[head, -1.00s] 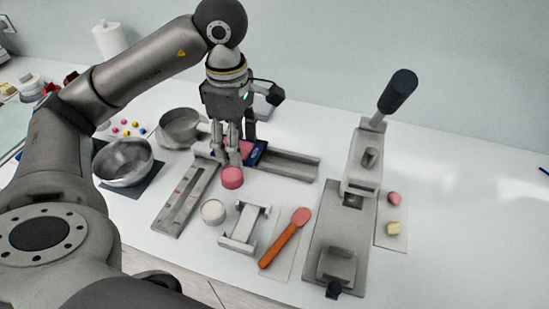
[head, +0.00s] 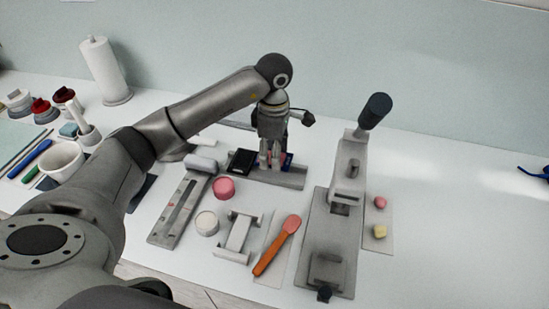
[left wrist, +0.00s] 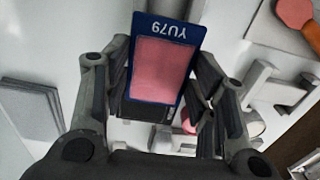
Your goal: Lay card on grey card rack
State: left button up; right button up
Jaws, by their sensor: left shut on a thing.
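The card is blue with a pink panel and reads YU79 in the left wrist view (left wrist: 165,62). My left gripper (head: 270,163) is shut on the card, whose blue edge (head: 287,159) shows beside the fingers in the head view. In the left wrist view, the fingers (left wrist: 160,100) stand on both sides of the card's lower part. The grey card rack (head: 290,181) is a long low rail under and in front of the gripper. I cannot tell whether the card touches it. My right gripper is not in view.
A dark block (head: 242,162) sits at the rack's left end. A pink cylinder (head: 224,188), a white round pot (head: 207,222) and a slotted grey plate (head: 180,210) lie nearby. A lever press (head: 335,230) stands to the right.

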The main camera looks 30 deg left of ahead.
pick_arm(q)
notch_tip(320, 180, down, 3)
jog(key=shift+r+p, duration=0.1)
jog(key=shift+p, duration=0.65)
jog(key=shift+w+f, duration=0.1)
jog(key=shift+f, duration=0.1)
jog(key=shift+f, duration=0.25)
jog(key=o, duration=0.9)
jog(key=shift+r, duration=0.1)
jog(key=shift+o, duration=0.2)
